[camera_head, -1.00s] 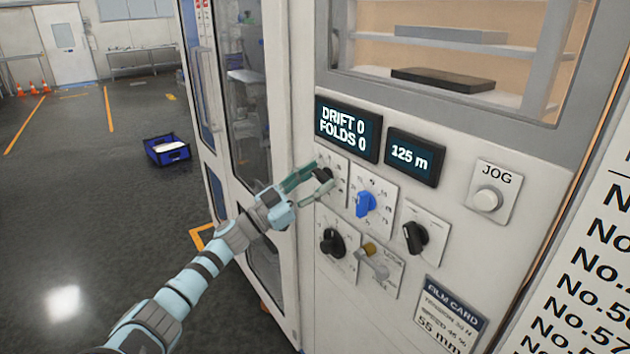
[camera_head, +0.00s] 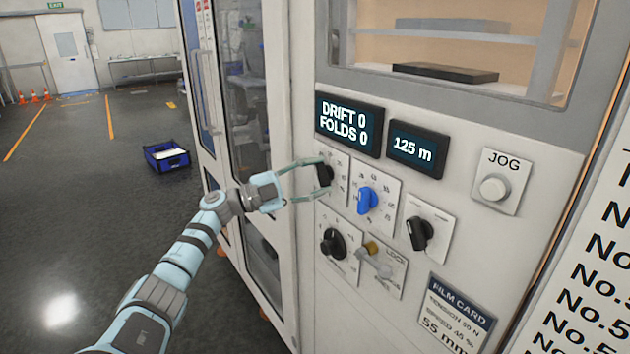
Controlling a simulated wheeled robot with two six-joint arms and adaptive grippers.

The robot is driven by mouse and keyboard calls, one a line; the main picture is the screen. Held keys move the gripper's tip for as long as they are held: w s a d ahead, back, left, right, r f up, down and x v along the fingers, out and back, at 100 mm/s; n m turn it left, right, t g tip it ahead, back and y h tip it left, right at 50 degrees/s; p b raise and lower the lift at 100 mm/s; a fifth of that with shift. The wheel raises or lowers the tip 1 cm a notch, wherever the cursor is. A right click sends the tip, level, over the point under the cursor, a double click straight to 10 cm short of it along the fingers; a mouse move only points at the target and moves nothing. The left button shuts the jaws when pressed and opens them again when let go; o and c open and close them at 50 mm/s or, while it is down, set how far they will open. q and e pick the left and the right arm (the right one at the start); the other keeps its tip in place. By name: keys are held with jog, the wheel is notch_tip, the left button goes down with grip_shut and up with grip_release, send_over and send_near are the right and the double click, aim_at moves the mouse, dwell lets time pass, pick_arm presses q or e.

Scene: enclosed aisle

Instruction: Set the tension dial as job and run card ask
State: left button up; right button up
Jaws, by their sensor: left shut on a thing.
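My left gripper (camera_head: 322,178) comes in from the left and is shut on the black knob (camera_head: 325,174) of the upper left dial; the fingers hide part of its scale. A blue dial knob (camera_head: 367,200) sits to its right, and a black dial knob (camera_head: 333,242) below it. Another black knob (camera_head: 419,233) is at the right. The film card (camera_head: 455,312) at the lower right reads tension, with a number that looks like 30 or 50 N, speed 45 % and 55 mm. The right gripper is not in view.
One display (camera_head: 347,125) reads DRIFT 0, FOLDS 0; another (camera_head: 416,149) reads 125 m. A JOG button (camera_head: 495,188) is at the right, and a small lever (camera_head: 380,264) below the blue knob. A blue crate (camera_head: 167,156) stands on the open floor.

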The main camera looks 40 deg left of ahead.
pick_arm(q)
jog(key=m+g, duration=0.1)
jog(key=m, duration=0.2)
jog(key=shift+r, duration=0.1)
jog(key=m+g+p, duration=0.1)
jog(key=m, duration=0.2)
jog(key=shift+m+g+y, duration=0.3)
jog(key=m+g+y+p, duration=0.1)
jog(key=m+p, duration=0.1)
jog(key=m, duration=0.2)
jog(key=shift+m+g+y+p, duration=0.3)
jog(key=shift+m+y+p, duration=0.4)
jog(key=shift+m, duration=0.5)
jog(key=shift+y, duration=0.3)
jog(key=o, duration=1.1)
jog(key=shift+o, duration=0.2)
jog(key=shift+s, duration=0.1)
